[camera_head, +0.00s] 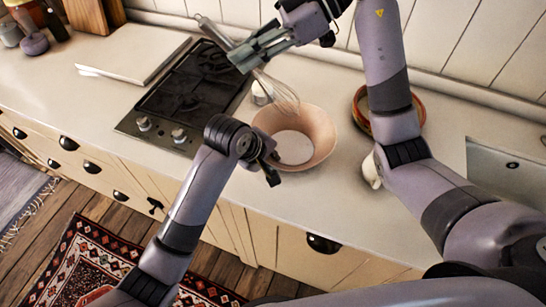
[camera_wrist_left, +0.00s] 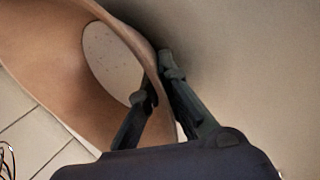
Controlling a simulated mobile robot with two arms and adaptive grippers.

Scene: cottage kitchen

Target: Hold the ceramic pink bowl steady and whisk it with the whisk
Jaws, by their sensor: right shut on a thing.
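The pink bowl (camera_head: 318,135) stands on the counter, right of the stove. Its inside shows a pale round patch; the left wrist view shows the bowl (camera_wrist_left: 60,65) close up. My left gripper (camera_head: 273,166) is at the bowl's near left rim. In the left wrist view its fingers (camera_wrist_left: 160,82) straddle the bowl wall, one inside and one outside; how firmly they press is unclear. My right gripper (camera_head: 258,52) is shut on the whisk (camera_head: 282,97), by its handle. The whisk is tilted, its wire head at the bowl's far left rim, seemingly above it.
A black stove (camera_head: 188,95) with knobs lies left of the bowl. A small pale cup (camera_head: 260,94) stands behind the bowl. A reddish-brown round dish (camera_head: 419,107) and a white jug (camera_head: 371,171) are to the right, partly hidden by my arm. A sink (camera_head: 507,170) is at far right.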

